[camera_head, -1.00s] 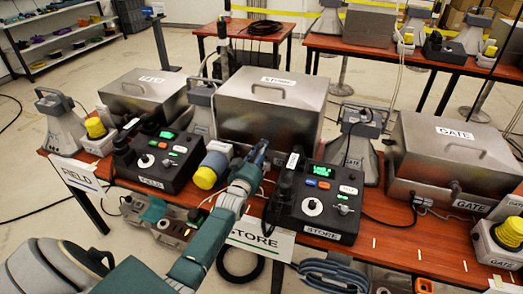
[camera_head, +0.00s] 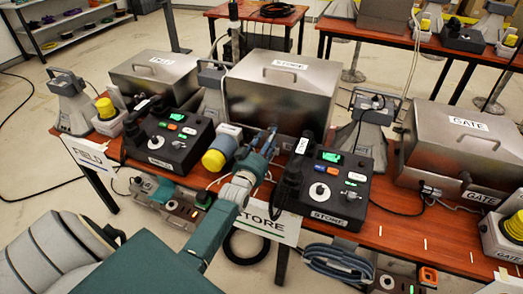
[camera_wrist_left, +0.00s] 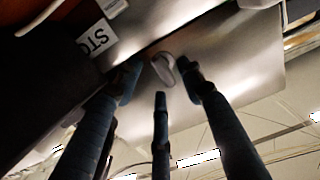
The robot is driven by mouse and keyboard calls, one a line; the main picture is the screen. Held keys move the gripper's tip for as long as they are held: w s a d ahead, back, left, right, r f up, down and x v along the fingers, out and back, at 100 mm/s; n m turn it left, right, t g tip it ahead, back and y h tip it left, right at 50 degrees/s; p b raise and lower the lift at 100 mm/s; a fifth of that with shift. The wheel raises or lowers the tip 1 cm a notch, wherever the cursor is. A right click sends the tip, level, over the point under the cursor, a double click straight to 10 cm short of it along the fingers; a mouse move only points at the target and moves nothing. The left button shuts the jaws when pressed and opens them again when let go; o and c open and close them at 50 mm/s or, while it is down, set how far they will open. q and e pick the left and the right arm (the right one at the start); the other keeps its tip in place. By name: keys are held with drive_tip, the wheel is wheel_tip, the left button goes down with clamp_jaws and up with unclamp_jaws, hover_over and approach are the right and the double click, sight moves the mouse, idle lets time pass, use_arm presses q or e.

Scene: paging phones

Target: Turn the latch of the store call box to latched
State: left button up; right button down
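The store call box (camera_head: 250,92) is a closed steel box with a STORE label on its lid, on the red-brown table. My left gripper (camera_head: 268,138) is at its lower front face and hides the latch in the head view. In the left wrist view, the latch (camera_wrist_left: 163,68) is a small rounded metal knob on the box's steel face. My left gripper's fingers (camera_wrist_left: 163,82) are spread with the latch between their tips. A gap shows on both sides, so they do not look closed on it. My right gripper is out of view.
A black STORE phone console (camera_head: 322,192) with a handset stands right of my gripper. A yellow-capped cylinder (camera_head: 215,158) and the FIELD console (camera_head: 170,138) are close on the left. The GATE box (camera_head: 455,155) is farther right, with a grey horn speaker (camera_head: 362,140) between.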

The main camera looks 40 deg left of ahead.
use_arm(q)
drive_tip(key=v, duration=0.9)
drive_tip(key=shift+a, duration=0.1)
